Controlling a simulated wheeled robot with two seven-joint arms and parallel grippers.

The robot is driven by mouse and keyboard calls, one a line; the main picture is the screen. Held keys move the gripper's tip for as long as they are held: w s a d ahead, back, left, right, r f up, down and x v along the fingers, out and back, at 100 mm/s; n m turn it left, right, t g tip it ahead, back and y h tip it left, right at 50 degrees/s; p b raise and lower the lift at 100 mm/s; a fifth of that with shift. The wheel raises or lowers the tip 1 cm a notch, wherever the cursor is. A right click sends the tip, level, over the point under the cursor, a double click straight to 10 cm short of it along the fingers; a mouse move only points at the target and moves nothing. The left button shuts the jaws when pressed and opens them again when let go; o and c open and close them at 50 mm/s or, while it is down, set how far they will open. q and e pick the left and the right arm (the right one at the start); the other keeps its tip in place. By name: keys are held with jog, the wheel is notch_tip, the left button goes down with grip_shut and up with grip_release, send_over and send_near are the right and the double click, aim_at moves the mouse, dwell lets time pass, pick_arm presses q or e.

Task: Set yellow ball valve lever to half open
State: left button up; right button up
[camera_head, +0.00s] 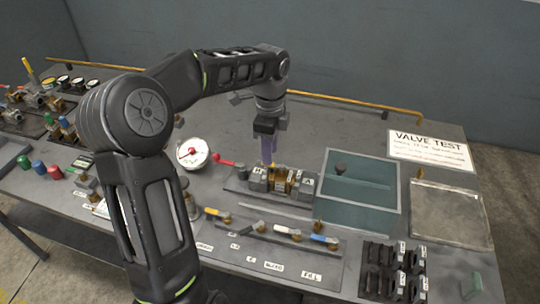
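Directly below is a brass valve body (281,181) between grey blocks. A small yellow piece (273,165), perhaps the lever, shows beside the fingertips. I cannot tell whether the fingers hold it or how far the lever is turned. A red lever (222,161) points left from the fixture. Another yellow lever (212,211) lies on the front row of valves. My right gripper is not in view.
Black fittings (392,270) stand front right. Several valves and gauges crowd the left.

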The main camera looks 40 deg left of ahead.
aim_at(273, 165)
pick_arm(q)
jog(key=shift+f, duration=1.45)
jog(key=shift+c, duration=0.5)
grip_shut()
